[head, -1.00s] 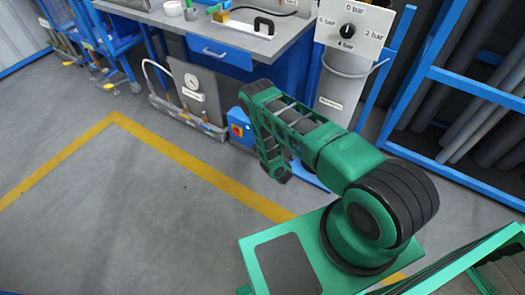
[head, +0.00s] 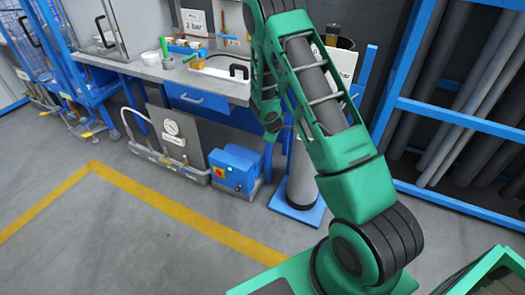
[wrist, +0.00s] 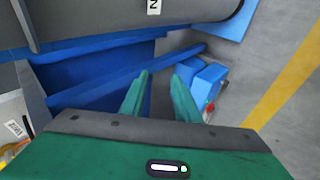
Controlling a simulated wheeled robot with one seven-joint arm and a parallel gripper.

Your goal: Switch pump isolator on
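The pump isolator appears to be the red switch on a yellow plate (head: 217,172), on the front of a blue box (head: 238,165) low on the floor under the bench. The switch's setting is too small to read. The blue box also shows in the wrist view (wrist: 206,82), right of my fingers, with small red and green spots on its side. My gripper (wrist: 162,76) has its two green fingers apart, with nothing seen between them. In the head view my gripper (head: 271,130) hangs above and right of the box, apart from it.
The workbench (head: 205,85) with a blue drawer is behind. A panel with a gauge (head: 172,128) stands left of the box, and a grey cylinder on a blue base (head: 300,182) right. A pipe rack (head: 455,125) fills the right. Open floor lies in front.

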